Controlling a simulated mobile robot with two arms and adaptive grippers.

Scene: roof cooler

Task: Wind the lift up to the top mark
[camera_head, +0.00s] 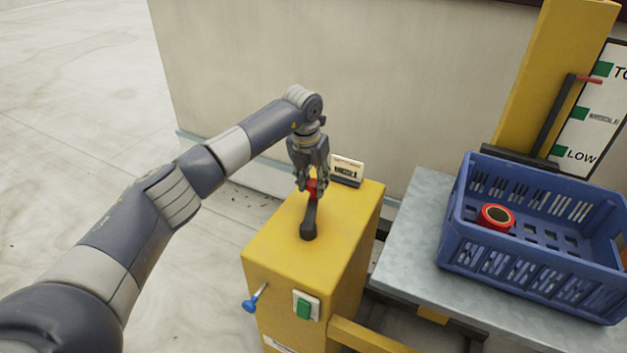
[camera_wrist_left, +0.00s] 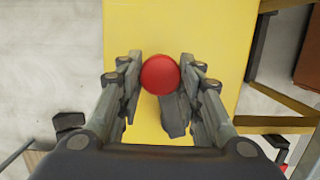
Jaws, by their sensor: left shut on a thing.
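My left gripper (camera_head: 308,186) is shut on the red knob (camera_head: 313,188) of the dark crank (camera_head: 308,218) on top of the yellow winch box (camera_head: 270,240). In the left wrist view the red knob (camera_wrist_left: 160,74) sits between the fingers of my left gripper (camera_wrist_left: 160,80). The lift platform (camera_head: 418,225) carries a blue crate. A red pointer (camera_head: 588,79) on a dark arm shows against the mark board (camera_head: 590,120), between the top and middle green marks in the picture. My right gripper is not in view.
The blue crate (camera_head: 535,270) holds a red ring-shaped item (camera_head: 495,217). A blue-knobbed lever (camera_head: 252,303) and a green button (camera_head: 303,308) are on the box's front. A small sign (camera_head: 347,168) stands behind the crank. A yellow mast (camera_head: 545,80) rises behind the platform.

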